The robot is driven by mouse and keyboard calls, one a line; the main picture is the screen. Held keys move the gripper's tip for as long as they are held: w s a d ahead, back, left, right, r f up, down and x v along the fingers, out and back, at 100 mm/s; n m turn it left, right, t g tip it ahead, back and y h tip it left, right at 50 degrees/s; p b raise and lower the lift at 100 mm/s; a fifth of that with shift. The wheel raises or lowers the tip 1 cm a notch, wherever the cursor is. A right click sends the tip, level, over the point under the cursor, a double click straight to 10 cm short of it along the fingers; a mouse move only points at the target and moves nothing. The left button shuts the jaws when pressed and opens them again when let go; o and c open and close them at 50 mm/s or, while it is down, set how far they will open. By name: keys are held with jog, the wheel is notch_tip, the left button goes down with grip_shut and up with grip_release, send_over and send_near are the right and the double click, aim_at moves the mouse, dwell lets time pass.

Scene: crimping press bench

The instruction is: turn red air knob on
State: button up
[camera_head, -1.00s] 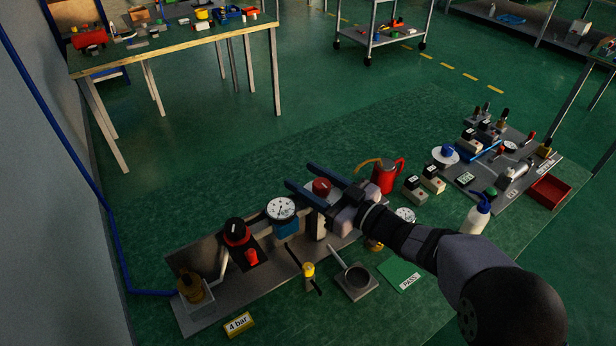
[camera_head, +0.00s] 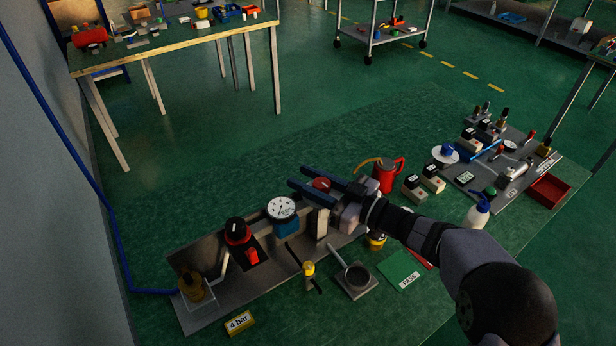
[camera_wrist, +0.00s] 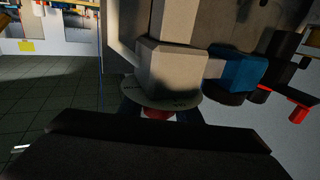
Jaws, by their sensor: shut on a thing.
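The red knob (camera_head: 321,184) sits on top of a unit at the right part of the grey panel, just right of the round white gauge. My gripper (camera_head: 297,176) reaches in from the right, its two dark fingers lying on either side of the knob and shut on it. In the wrist view the red knob (camera_wrist: 158,114) shows partly, low in the middle, below a pale block and a round pale disc. Most of the knob and the finger contact are hidden there. The knob's on or off marking cannot be read.
Left of the knob stand the gauge (camera_head: 281,208) and a black-and-red dial (camera_head: 236,231). A red can (camera_head: 387,175) stands to the right.

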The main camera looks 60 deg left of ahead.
jog(key=shift+s+d+n+g+h, duration=0.2)
jog(key=shift+n+g+h, duration=0.35)
jog(key=shift+n+g, duration=0.35)
jog(key=shift+s+d+n+g+h, duration=0.1)
jog(key=shift+s+n+g+h, duration=0.1)
jog(key=shift+n+g+h, duration=0.65)
jog(key=shift+s+d+n+g+h+b, duration=0.15)
jog(key=shift+n+g+b, duration=0.1)
jog(key=shift+g, duration=0.25)
jog(key=shift+s+a+n+g+h+b, duration=0.1)
jog(key=shift+n+g+h+b, duration=0.1)
jog(key=shift+g, duration=0.25)
jog(key=shift+d+g, duration=0.1)
jog(key=shift+g, duration=0.2)
jog(key=o, duration=1.1)
jog(key=shift+c, duration=0.2)
